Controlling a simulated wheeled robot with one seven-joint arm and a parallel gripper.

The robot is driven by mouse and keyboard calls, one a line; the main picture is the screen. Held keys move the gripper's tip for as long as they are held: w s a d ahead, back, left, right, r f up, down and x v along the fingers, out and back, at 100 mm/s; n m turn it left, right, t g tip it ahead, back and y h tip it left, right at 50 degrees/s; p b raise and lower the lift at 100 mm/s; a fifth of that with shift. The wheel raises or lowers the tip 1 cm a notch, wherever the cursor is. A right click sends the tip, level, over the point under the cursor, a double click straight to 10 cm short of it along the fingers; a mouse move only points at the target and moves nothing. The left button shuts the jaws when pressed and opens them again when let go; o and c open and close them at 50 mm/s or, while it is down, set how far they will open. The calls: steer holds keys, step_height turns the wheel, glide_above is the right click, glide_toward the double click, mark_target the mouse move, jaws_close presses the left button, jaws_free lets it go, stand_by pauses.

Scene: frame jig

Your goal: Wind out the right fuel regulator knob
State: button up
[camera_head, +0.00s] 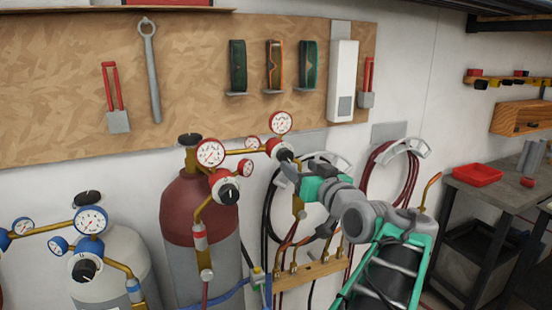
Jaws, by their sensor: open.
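The gripper and wrist hide part of the regulator's lower side. Another red regulator, with its own dark knob (228,193), sits to the left.
A maroon-topped cylinder (180,215) stands left of my gripper. A pale cylinder (120,255) with blue-rimmed gauges (90,220) is farther left. Coiled hoses (375,175) hang behind my arm. A workbench (490,190) stands at right.

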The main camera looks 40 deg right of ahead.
mark_target(287, 158)
steer(key=p+x, duration=0.1)
steer(key=x, duration=0.6)
steer(key=shift+w+a+r+p, duration=0.1)
steer(key=shift+w+a+p, duration=0.05)
steer(key=shift+w+p, duration=0.25)
steer(key=shift+s, duration=0.1)
jaws_close()
